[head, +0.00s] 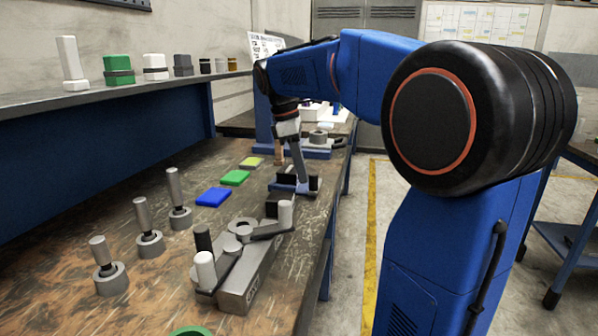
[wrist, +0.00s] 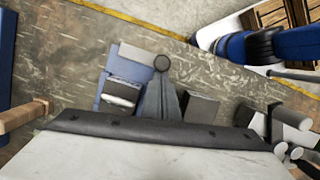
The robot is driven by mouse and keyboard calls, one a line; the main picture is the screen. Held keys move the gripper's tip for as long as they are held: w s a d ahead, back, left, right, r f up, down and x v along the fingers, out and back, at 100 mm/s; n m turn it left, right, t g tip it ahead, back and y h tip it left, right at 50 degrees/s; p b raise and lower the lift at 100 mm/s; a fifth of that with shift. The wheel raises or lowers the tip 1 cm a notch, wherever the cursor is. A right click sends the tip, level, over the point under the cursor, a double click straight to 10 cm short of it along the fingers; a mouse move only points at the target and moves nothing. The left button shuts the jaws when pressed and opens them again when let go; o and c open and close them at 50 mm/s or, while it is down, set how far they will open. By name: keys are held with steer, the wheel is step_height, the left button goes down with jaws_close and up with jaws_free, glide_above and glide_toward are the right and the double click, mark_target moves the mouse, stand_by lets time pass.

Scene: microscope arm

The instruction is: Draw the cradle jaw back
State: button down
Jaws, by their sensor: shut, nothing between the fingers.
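A small fixture that looks like the cradle (head: 291,188) has a blue base and dark blocks, near the bench's right edge. In the wrist view its blue plate (wrist: 104,88) lies left of the fingers and carries a dark jaw-like block with a pale bar (wrist: 121,93). Another dark block (wrist: 200,107) stands right of the fingers. I cannot tell which block is the movable jaw. My gripper (head: 304,188) points down at the fixture with its fingers shut and empty. In the wrist view the gripper (wrist: 162,80) is between the blocks; contact is unclear.
A grey clamp assembly with upright cylinders (head: 245,275) stands in front. Several grey posts (head: 150,240) stand to the left. Blue (head: 213,197), green (head: 235,178) and yellow (head: 251,162) pads lie beside the fixture. A shelf (head: 120,95) runs along the left.

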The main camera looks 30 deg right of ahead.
steer(key=shift+w+a, duration=0.15)
steer(key=shift+a, duration=0.15)
steer(key=w+a, duration=0.1)
steer(key=w+a+r, duration=0.1)
steer(key=a, duration=0.1)
steer(key=shift+w+r, duration=0.1)
steer(key=shift+w, duration=0.1)
steer(key=s+v, duration=0.1)
steer(key=v, duration=0.7)
steer(key=shift+w+r, duration=0.4)
